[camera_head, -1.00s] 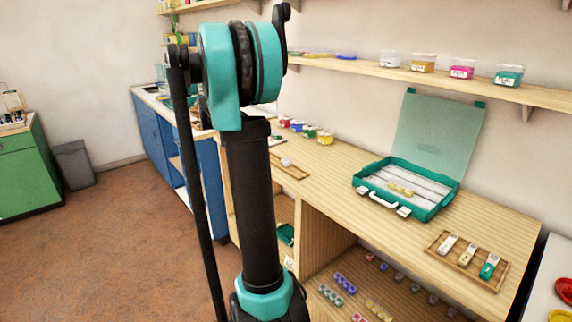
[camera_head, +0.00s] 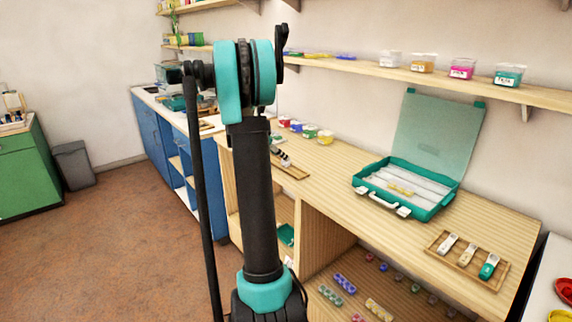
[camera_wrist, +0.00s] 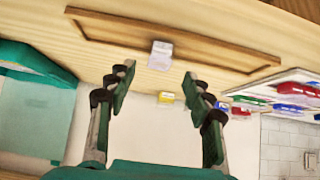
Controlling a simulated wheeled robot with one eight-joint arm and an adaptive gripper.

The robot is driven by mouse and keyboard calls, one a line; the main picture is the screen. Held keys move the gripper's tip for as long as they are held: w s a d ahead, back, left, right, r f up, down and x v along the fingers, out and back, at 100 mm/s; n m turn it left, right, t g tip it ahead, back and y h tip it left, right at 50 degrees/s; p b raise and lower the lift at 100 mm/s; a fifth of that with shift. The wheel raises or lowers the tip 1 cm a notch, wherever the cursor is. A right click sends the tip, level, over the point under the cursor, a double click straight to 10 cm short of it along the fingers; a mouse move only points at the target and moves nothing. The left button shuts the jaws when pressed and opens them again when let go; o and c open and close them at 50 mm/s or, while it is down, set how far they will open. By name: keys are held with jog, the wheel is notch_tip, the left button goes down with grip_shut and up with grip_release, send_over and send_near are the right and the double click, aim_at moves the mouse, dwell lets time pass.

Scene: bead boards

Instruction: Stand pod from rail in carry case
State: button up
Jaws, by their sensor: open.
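The rail is a shallow wooden tray (camera_head: 297,174) at the left part of the bench; in the wrist view its edge (camera_wrist: 105,28) runs across the top. A small pale pod (camera_wrist: 161,56) stands at the rail in the wrist view. My gripper (camera_wrist: 158,78) is open, and the pod shows between and just beyond its fingertips, not clasped. In the head view my dark gripper (camera_head: 282,157) is over the rail and hides the pod. The teal carry case (camera_head: 425,213) lies open on the bench with its lid up, light channels and a yellowish piece (camera_head: 401,190) inside.
A second wooden tray (camera_head: 466,267) with several small pods stands at the bench's right front. Colourful tubs (camera_head: 310,131) stand at the back left of the bench. Labelled tubs (camera_head: 462,68) sit on the wall shelf. Bare bench lies between rail and case.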

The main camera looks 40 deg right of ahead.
aim_at(285, 163)
jog(key=x, duration=0.5)
jog(key=shift+f, duration=0.2)
jog(key=shift+a, duration=0.1)
jog(key=shift+s, duration=0.1)
jog(key=shift+c, duration=0.3)
jog(key=c, duration=1)
jog(key=shift+r, duration=0.15)
